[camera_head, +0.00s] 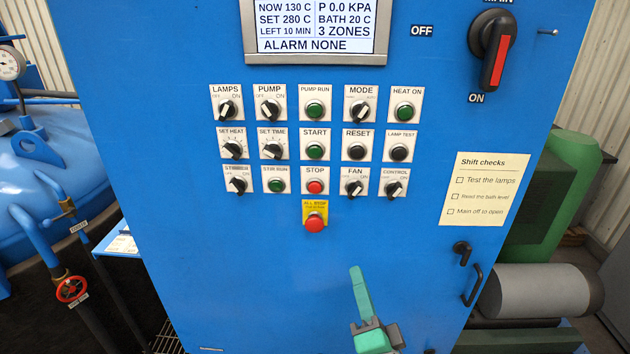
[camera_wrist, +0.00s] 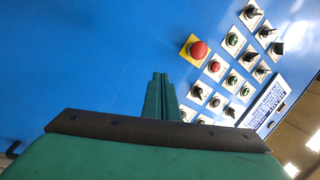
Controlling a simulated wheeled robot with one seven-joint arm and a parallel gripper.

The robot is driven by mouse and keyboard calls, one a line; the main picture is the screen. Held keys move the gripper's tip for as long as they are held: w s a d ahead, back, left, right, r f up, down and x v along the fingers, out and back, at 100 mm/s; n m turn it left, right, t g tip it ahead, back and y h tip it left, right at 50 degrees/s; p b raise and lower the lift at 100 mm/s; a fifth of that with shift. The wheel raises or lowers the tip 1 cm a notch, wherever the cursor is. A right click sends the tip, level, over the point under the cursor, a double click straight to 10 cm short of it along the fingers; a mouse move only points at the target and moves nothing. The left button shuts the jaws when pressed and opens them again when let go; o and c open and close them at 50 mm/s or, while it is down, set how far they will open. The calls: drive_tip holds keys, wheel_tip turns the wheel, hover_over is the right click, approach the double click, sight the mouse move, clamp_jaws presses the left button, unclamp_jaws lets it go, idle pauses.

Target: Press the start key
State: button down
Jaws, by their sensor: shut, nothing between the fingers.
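The start key (camera_head: 315,151) is a green round button on a white plate labelled START, in the middle row of the blue control cabinet (camera_head: 240,270). My gripper (camera_head: 356,270) shows in the head view below the panel, its green fingers shut together and pointing up, with nothing between them. It is below and a little right of the red ALL STOP button (camera_head: 315,222), apart from every control. In the wrist view the shut fingers (camera_wrist: 160,77) point toward the cabinet, left of the button rows. I cannot tell how far the fingertips are from the cabinet face.
Around the start key are the SET TIME knob (camera_head: 272,151), the RESET button (camera_head: 356,151), the PUMP RUN button (camera_head: 315,108) and the red STOP button (camera_head: 315,186). The display (camera_head: 315,27) reads ALARM NONE. The main switch (camera_head: 493,55) is at upper right. Bare blue panel lies below the buttons.

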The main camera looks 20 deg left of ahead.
sight(315, 152)
drive_tip(key=s+a+r+n+g+y, duration=0.1)
drive_tip(key=a+r+n+g+y, duration=0.1)
drive_tip(key=r, duration=0.5)
drive_tip(key=s+a+r+n+g+y, duration=0.2)
drive_tip(key=r+n+y, duration=0.1)
drive_tip(key=r, duration=0.5)
drive_tip(key=s+a+r+n+g+y, duration=0.2)
drive_tip(key=a+r+g+y, duration=0.1)
drive_tip(key=r, duration=0.4)
drive_tip(key=shift+r+n, duration=0.3)
drive_tip(key=shift+r, duration=0.1)
drive_tip(key=shift+w+a, duration=0.4)
drive_tip(key=shift+w, duration=1)
drive_tip(key=shift+w+a, duration=0.35)
drive_tip(key=shift+w, duration=1.05)
drive_tip(key=shift+w+a, duration=0.4)
drive_tip(key=shift+w, duration=1)
drive_tip(key=shift+w, duration=0.1)
drive_tip(key=shift+w+a, duration=0.15)
drive_tip(key=shift+w, duration=0.15)
